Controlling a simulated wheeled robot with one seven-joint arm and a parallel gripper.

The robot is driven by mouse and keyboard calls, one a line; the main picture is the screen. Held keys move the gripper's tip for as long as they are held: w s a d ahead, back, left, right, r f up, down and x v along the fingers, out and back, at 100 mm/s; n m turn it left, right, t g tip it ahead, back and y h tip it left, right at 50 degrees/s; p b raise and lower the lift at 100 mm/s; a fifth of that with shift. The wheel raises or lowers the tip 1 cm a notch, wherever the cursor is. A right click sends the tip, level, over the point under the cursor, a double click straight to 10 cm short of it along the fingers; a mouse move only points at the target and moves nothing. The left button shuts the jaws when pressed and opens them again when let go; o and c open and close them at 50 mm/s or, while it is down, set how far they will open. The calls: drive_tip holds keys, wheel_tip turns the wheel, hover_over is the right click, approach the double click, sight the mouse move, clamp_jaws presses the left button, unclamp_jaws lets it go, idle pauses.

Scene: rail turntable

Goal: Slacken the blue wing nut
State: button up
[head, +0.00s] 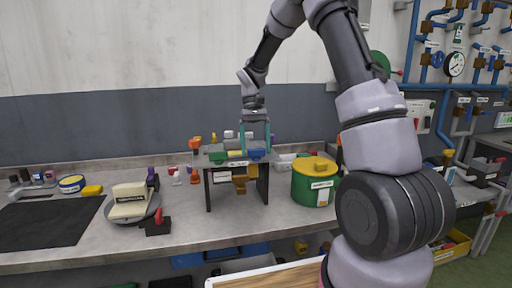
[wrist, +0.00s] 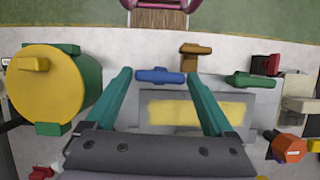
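The blue wing nut (head: 257,154) is on the right side of a small stand (head: 262,182) on the bench. In the wrist view the blue wing nut (wrist: 160,75) lies crosswise between the teal fingertips. My gripper (head: 255,151) points down over the stand, its fingers apart with a gap at each end of the nut; it also shows in the wrist view (wrist: 158,76). Contact with the nut is not visible. A green wing nut (wrist: 252,80) is on the same stand, beside a grey plate with a yellow panel (wrist: 183,112).
A brown handle (wrist: 195,48) sticks out from the stand's front. A green drum with a yellow lid (head: 316,180) stands close on the right. A scale-like dish (head: 150,207) and a black mat (head: 45,220) are on the left.

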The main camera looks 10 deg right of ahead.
drive_tip(key=v, duration=1)
drive_tip(key=shift+w+r, duration=0.2)
drive_tip(key=shift+r, duration=0.15)
drive_tip(key=s+d+r+m+t, duration=0.1)
drive_tip(key=s+d+r+t, duration=0.3)
drive_tip(key=s+r, duration=0.75)
drive_tip(key=s+m+t+y, duration=0.1)
drive_tip(key=s+t, duration=0.2)
drive_tip(key=s, duration=0.4)
drive_tip(key=s+d+f+m+t, duration=0.1)
drive_tip(key=s+t, duration=0.3)
drive_tip(key=s, duration=0.4)
drive_tip(key=shift+s+d+f+m+t+y, duration=0.2)
drive_tip(key=shift+d+f+m+t+y, duration=0.1)
drive_tip(key=shift+f+m+y, duration=0.1)
